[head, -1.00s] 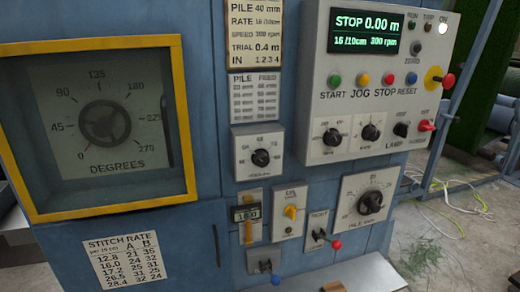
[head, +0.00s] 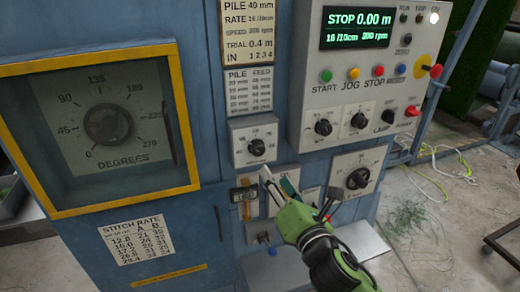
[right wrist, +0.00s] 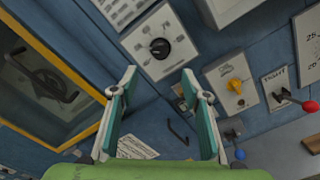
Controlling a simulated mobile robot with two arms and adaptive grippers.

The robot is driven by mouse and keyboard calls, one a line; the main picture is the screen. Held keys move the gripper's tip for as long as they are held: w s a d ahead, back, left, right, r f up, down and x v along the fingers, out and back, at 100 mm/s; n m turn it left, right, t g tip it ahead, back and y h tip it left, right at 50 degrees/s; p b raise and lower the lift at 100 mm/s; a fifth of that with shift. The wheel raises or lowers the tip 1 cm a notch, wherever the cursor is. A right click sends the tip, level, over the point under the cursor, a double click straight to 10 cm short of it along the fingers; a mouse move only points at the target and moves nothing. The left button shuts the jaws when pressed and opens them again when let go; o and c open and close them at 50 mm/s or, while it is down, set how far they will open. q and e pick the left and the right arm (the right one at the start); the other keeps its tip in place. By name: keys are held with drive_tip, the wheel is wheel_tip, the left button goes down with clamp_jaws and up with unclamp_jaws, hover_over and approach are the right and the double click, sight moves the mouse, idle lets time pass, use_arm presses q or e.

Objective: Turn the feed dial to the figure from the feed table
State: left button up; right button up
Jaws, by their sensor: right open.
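The feed table (head: 249,92) is a small printed plate headed PILE and FEED on the blue cabinet. Just below it is a pale plate with a black dial knob (head: 256,147), which I take as the feed dial; its figures are too small to read surely. The dial also shows in the right wrist view (right wrist: 159,48), ahead of the fingertips. My right gripper (head: 297,188) is open and empty, below and right of that dial in the head view, apart from it. It also shows in the right wrist view (right wrist: 157,82), with teal-padded fingers spread. My left gripper is out of view.
A yellow-framed window (head: 187,125) over a degrees gauge stands left. The control panel (head: 310,85) with buttons and knobs is upper right. A yellow knob (right wrist: 235,86), a red-ended lever (right wrist: 310,107) and a blue-ended lever (right wrist: 238,154) stick out nearby.

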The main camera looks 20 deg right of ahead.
sight(259, 152)
drive_tip(key=w+p, duration=0.3)
drive_tip(key=w, duration=0.8)
drive_tip(key=shift+w+a, duration=0.3)
drive_tip(key=shift+w, duration=0.7)
drive_tip(key=shift+f, duration=0.1)
drive_tip(key=c, duration=1.1)
